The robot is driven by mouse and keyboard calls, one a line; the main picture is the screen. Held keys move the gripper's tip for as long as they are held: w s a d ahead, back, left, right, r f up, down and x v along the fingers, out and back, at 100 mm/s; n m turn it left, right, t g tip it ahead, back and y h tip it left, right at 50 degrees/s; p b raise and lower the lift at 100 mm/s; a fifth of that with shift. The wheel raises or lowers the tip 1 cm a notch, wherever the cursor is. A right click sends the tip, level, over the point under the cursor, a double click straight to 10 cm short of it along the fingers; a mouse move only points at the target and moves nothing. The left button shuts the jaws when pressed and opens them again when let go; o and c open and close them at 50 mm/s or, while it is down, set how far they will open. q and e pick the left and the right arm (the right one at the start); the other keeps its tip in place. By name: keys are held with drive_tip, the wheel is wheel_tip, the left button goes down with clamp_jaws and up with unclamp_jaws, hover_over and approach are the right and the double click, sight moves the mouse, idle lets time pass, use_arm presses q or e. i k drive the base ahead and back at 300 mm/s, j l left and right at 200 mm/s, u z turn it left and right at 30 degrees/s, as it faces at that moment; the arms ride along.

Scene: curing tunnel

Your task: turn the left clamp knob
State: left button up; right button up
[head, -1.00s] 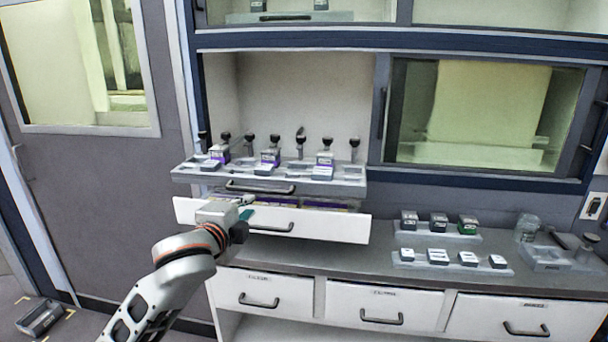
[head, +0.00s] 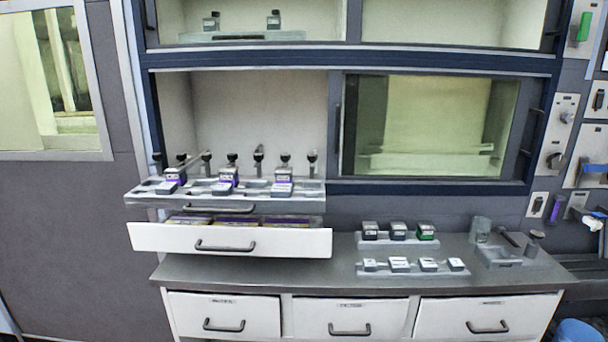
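A grey shelf tray (head: 225,200) sticks out of the open bay at left centre. Several black clamp knobs stand in a row on it. The leftmost knob (head: 157,157) is at the tray's left end. Just right of it another black knob (head: 182,158) stands above a purple-and-grey block (head: 172,183). I cannot tell which of these is the left clamp knob or how it is turned. Neither of my grippers is in view.
Below the tray a white drawer (head: 290,242) is pulled out, with purple-labelled items inside. Small blocks sit in racks on the grey counter (head: 310,277). A sliding glass window (head: 430,125) is right of the bay. Levers and switches line the right wall.

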sight(180, 157)
drive_tip(key=i+j+z, duration=0.1)
drive_tip(key=j, duration=0.3)
drive_tip(key=i+j+z, duration=0.15)
drive_tip(key=j, duration=0.3)
drive_tip(key=j+z, duration=0.1)
drive_tip(key=j, duration=0.35)
